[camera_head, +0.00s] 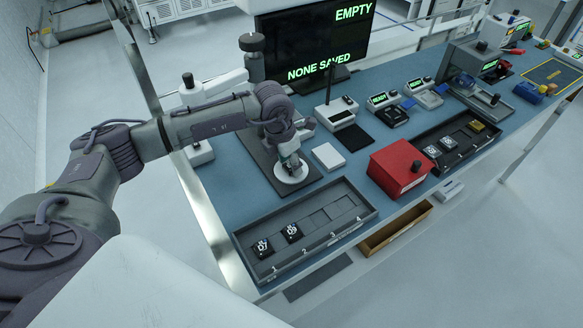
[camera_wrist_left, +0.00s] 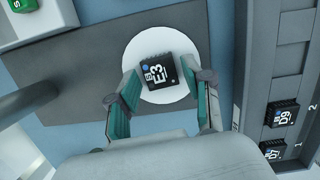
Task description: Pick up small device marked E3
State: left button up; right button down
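The small black device marked E3 (camera_wrist_left: 160,70) lies on a round white disc (camera_wrist_left: 136,56) in the left wrist view. In the head view the disc (camera_head: 291,176) shows under my left gripper (camera_head: 290,161), which hides most of the device. In the wrist view my left gripper (camera_wrist_left: 159,80) is open, its green-padded fingers on either side of the device. A gap shows on the left side; the right finger is close to the device, and I cannot tell if it touches. My right gripper is not in view.
A grey tray (camera_head: 340,222) with devices D7 (camera_head: 262,248) and D9 (camera_head: 291,232) stands in front. A red box (camera_head: 397,168) and a white block (camera_head: 328,156) lie to the right. A monitor (camera_head: 318,45) reading EMPTY stands behind. A second tray (camera_head: 455,150) is farther right.

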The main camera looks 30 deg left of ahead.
aim_at(289, 166)
pick_arm(q)
jog(key=shift+c, duration=1.2)
jog(key=c, duration=0.4)
jog(key=shift+r, duration=0.15)
jog(key=shift+c, duration=0.2)
jog(key=shift+r+p, duration=0.35)
jog(key=shift+r, duration=0.05)
jog(key=shift+r+p, duration=1.05)
jog(key=shift+r, duration=0.95)
